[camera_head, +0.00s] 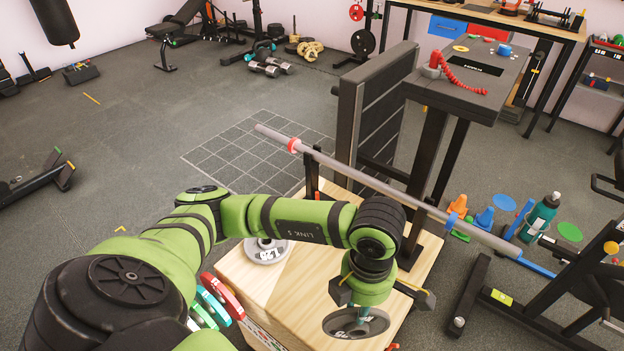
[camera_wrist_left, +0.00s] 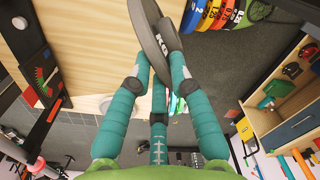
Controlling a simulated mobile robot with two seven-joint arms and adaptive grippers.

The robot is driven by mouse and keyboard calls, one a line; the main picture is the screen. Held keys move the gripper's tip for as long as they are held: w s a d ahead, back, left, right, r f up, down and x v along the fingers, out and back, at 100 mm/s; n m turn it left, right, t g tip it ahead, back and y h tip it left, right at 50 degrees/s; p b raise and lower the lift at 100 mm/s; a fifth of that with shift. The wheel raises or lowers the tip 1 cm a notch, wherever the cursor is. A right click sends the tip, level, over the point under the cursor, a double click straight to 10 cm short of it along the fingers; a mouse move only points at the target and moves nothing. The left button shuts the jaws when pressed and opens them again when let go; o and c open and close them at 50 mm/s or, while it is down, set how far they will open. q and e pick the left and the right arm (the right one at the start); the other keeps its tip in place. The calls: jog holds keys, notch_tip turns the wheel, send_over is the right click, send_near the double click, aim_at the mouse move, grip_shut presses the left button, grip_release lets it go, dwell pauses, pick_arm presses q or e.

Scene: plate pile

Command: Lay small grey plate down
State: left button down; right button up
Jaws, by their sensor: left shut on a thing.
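The small grey plate (camera_head: 345,328) is held at the lower middle of the head view, over the pale wooden top (camera_head: 305,275). My left gripper (camera_wrist_left: 157,75) is shut on its rim. In the left wrist view the plate (camera_wrist_left: 152,28) shows nearly edge-on between the teal fingers, with white lettering on its face. I cannot tell whether it touches the wood. Another grey plate (camera_head: 265,252) with white marking lies on the wooden top, left of my gripper, partly behind my arm. My right gripper is in neither view.
A barbell (camera_head: 390,190) runs across above the wooden top, behind my left arm. A dark upright bench pad (camera_head: 375,110) and a grey table (camera_head: 465,85) stand beyond. Coloured plates (camera_head: 215,300) stand at the box's left side. A green bottle (camera_head: 540,218) and cones are at the right.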

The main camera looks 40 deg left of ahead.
pick_arm(q)
jog(key=n, duration=0.2)
jog(key=r+n, duration=0.1)
jog(key=n, duration=0.2)
jog(key=shift+s+d, duration=0.1)
jog(key=shift+d, duration=0.1)
jog(key=n, duration=0.2)
jog(key=r+n, duration=0.1)
jog(key=n, duration=0.1)
jog(key=shift+s+d+n+b, duration=0.15)
jog(key=shift+n+b, duration=0.15)
jog(key=shift+b, duration=0.05)
jog(key=n, duration=0.5)
jog(key=shift+s+d+r, duration=0.1)
jog(key=shift+s+r, duration=0.05)
jog(key=shift+r, duration=0.2)
jog(key=n, duration=0.4)
jog(key=shift+s+r+b, duration=0.15)
jog(key=shift+r+b, duration=0.2)
jog(key=w+a+f, duration=0.7)
jog(key=w+f, duration=0.2)
jog(key=f, duration=0.2)
jog(key=shift+n, duration=0.3)
jog(key=shift+w+f+b, duration=0.1)
jog(key=shift+b, duration=0.25)
